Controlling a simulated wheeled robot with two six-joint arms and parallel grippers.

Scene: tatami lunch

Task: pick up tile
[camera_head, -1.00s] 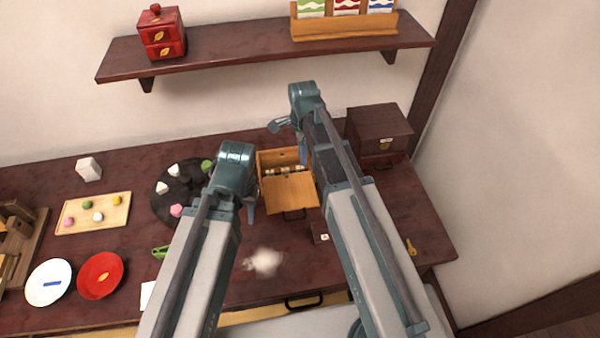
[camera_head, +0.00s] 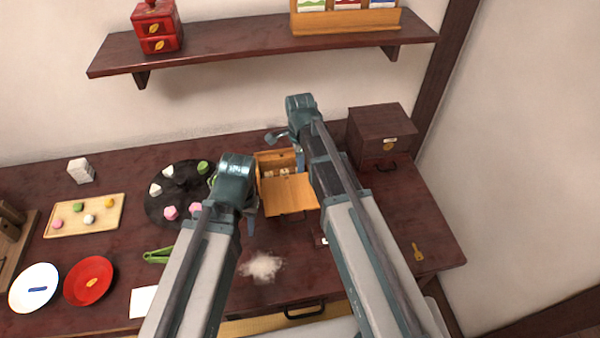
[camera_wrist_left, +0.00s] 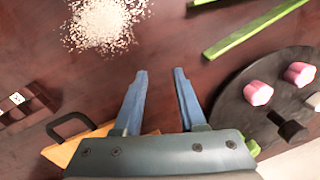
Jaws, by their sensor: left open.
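A small white tile-like piece with a dark mark (camera_wrist_left: 18,97) lies on a dark, gridded holder (camera_wrist_left: 30,105) at the left of the left wrist view. I cannot tell for certain that it is the tile. In the head view, the dark holder (camera_head: 320,238) is mostly hidden by my right arm. My left gripper (camera_wrist_left: 160,72) is open and empty above the table; it also shows in the head view (camera_head: 251,216), left of the open wooden box (camera_head: 290,190). My right gripper (camera_head: 299,158) is over the right part of that box, its jaws mostly hidden.
A pale grain pile (camera_head: 262,266) lies in front of my left gripper. Green tongs (camera_head: 158,255) and a round black board (camera_head: 160,207) with pink and white pieces are to the left. A dark chest (camera_head: 380,135) stands behind right. A red plate (camera_head: 89,281) is further left.

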